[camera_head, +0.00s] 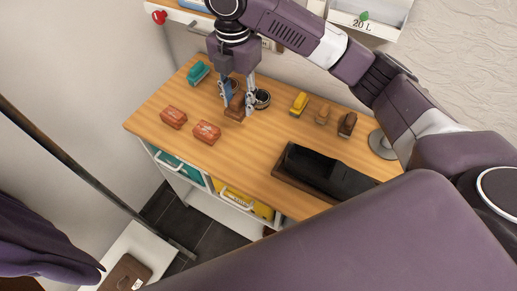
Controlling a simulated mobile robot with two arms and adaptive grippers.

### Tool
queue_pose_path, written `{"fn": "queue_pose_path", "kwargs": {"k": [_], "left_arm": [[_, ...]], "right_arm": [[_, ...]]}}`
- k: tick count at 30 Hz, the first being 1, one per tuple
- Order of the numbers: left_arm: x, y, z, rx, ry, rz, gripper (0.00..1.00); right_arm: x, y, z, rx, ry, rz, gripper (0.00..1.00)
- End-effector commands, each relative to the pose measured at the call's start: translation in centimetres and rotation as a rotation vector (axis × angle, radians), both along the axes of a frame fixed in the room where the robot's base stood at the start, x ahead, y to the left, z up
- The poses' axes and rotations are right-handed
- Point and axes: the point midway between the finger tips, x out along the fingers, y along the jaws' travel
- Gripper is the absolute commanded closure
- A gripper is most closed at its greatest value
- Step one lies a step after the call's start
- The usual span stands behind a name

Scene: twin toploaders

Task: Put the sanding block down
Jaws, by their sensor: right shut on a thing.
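My right gripper (237,105) reaches down over the wooden worktop (245,155) from the top of the view. It is shut on a brown block (235,112), seemingly the sanding block, partly hidden between the fingers. The block is close to the worktop surface; I cannot tell whether it touches. A dark round container (262,99) is just right of the fingers. My left gripper is not in view.
Two reddish blocks (173,117) (207,132) lie left of the gripper, a teal object (198,72) behind them. Yellow (299,103), orange (323,115) and brown (347,124) items stand right. A dark tray (291,177) lies at front right. Bare wood lies between.

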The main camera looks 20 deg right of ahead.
Motion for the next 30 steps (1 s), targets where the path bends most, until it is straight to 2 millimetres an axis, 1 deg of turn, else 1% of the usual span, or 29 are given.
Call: {"fn": "queue_pose_path", "kwargs": {"k": [1,2,4,5,9,13,16,18,22,25,30], "left_arm": [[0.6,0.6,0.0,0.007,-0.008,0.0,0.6],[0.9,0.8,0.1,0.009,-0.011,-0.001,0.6],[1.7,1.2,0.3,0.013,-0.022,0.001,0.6],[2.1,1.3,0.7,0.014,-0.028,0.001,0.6],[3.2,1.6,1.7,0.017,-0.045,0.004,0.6],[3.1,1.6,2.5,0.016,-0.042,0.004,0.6],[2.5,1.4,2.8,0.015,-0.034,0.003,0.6],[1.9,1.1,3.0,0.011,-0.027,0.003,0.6],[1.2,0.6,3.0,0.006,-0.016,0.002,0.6],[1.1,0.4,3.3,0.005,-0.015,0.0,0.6],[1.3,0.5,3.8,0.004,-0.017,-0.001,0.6]], "right_arm": [[-0.2,0.0,-0.7,0.0,0.005,0.001,0.85],[-0.2,0.0,-1.3,0.0,0.006,0.001,0.85],[-0.3,0.0,-2.9,-0.001,0.009,0.001,0.85],[-0.3,-0.1,-3.4,-0.002,0.01,0.0,0.85],[-0.3,-0.1,-7.2,-0.003,0.01,0.0,0.85],[-0.3,-0.1,-10.7,-0.003,0.009,0.0,0.85],[-0.2,0.0,-12.9,-0.002,0.007,-0.001,0.85],[-0.1,-0.1,-14.0,-0.003,0.004,0.001,0.85],[-0.1,0.0,-15.2,-0.001,0.003,0.0,0.85],[-0.1,0.0,-16.2,-0.002,0.004,0.001,0.85],[-0.1,0.0,-18.8,-0.002,0.004,-0.001,0.85]]}}
